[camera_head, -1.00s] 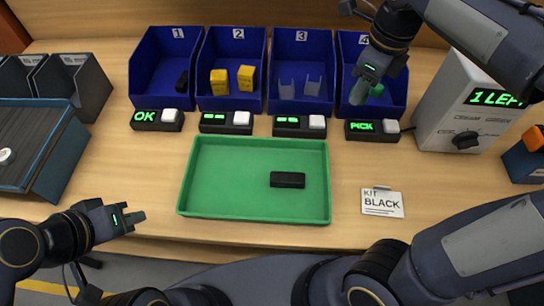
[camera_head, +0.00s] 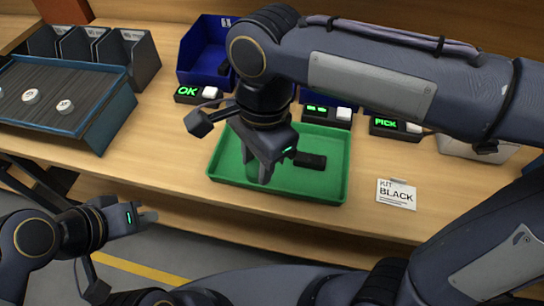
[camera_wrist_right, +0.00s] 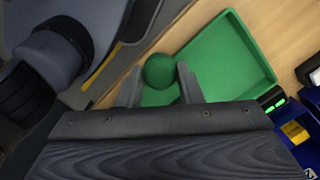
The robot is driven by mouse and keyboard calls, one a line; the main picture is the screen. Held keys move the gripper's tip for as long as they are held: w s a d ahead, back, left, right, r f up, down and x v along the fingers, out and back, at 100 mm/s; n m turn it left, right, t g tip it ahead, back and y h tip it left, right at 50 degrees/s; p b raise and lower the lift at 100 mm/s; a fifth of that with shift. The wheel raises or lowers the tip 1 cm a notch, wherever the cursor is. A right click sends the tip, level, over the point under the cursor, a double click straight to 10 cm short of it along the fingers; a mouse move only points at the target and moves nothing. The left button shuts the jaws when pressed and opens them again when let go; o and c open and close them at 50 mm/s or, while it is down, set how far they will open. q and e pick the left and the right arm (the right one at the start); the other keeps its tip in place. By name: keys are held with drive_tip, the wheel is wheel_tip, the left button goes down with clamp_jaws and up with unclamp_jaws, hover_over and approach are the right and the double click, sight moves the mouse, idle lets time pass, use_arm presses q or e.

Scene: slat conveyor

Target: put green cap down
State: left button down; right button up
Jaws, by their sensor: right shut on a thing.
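My right gripper (camera_head: 258,174) points down over the left part of the green tray (camera_head: 305,190). In the wrist view, the green cap (camera_wrist_right: 159,70), round and smooth, sits between the two fingers of this gripper (camera_wrist_right: 160,86), which are shut on it. In the head view I cannot make out the cap against the fingers and green tray. A black block (camera_head: 312,161) lies in the tray, right of the gripper. My left gripper (camera_head: 148,217) is off the table's front edge, at lower left; its finger gap is unclear.
A slat conveyor (camera_head: 60,105) with white round pieces is at left. A blue bin (camera_head: 205,50) and indicator boxes (camera_head: 400,127) stand behind the tray. A card reading KIT BLACK (camera_head: 397,194) lies right of it. My right arm hides most other bins.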

drive_tip(key=w+f, duration=0.2)
drive_tip(key=w, duration=0.2)
drive_tip(key=w+f, duration=0.3)
drive_tip(key=w, duration=0.1)
drive_tip(key=w+f+p, duration=0.1)
drive_tip(key=w+f, duration=0.2)
drive_tip(key=w, duration=0.1)
drive_tip(key=shift+w+a+f, duration=0.1)
drive_tip(key=shift+w+f, duration=0.3)
drive_tip(key=f, duration=0.3)
drive_tip(key=shift+w+f, duration=0.15)
drive_tip(key=shift+w, duration=0.2)
drive_tip(key=shift+f, duration=0.3)
drive_tip(key=shift+f, duration=0.1)
drive_tip(key=o, duration=0.9)
drive_tip(key=shift+o, duration=0.2)
